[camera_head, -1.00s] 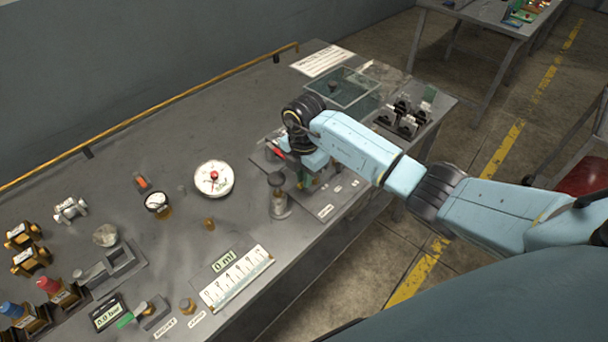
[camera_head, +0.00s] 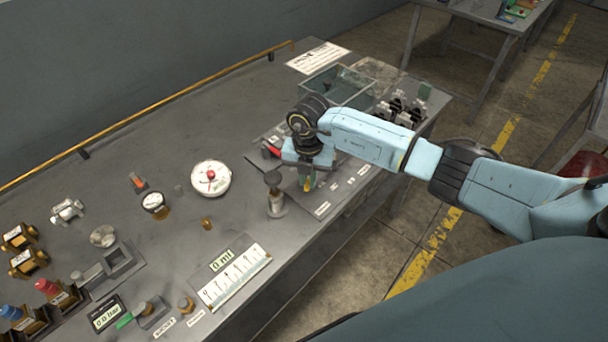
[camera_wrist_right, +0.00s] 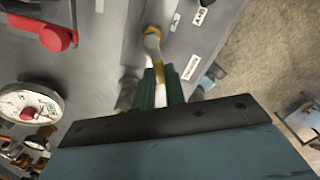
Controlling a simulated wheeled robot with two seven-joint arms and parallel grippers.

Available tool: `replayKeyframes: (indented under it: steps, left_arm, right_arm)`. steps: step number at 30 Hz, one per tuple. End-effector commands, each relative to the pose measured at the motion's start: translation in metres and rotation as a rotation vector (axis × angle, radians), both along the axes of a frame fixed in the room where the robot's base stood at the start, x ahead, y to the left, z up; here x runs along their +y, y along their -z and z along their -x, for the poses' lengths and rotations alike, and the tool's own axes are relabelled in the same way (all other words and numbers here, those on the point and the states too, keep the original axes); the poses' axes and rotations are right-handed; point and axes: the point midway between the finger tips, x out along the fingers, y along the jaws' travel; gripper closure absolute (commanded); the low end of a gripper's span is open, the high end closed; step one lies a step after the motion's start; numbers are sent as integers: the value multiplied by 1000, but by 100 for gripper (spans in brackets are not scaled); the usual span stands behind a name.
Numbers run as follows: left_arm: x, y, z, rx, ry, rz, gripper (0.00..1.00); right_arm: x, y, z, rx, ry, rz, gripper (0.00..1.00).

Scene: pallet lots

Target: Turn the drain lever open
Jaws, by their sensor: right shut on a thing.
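The drain lever (camera_wrist_right: 153,42) shows in the right wrist view as a small yellow-brass handle with a pale rounded end. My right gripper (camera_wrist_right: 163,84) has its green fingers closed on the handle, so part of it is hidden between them. In the head view my right gripper (camera_head: 307,183) points down at the panel near the bench's front edge, and its wrist covers most of the lever. My left gripper is not in view.
A dark-topped post (camera_head: 275,196) stands close by, and a white dial gauge (camera_head: 211,178) is further left. A clear-lidded tank (camera_head: 338,86) and black switches (camera_head: 400,110) are behind.

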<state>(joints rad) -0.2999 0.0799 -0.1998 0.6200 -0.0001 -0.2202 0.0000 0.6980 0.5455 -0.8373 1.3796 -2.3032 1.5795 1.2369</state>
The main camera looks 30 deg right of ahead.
Motion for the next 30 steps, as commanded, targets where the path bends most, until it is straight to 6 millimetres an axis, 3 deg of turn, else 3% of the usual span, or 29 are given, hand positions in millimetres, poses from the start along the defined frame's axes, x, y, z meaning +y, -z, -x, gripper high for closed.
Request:
replayKeyframes:
  steps: [30]
  left_arm:
    - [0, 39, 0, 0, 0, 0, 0]
  right_arm:
    - [-33, 1, 7, -1, -893, 1, 100]
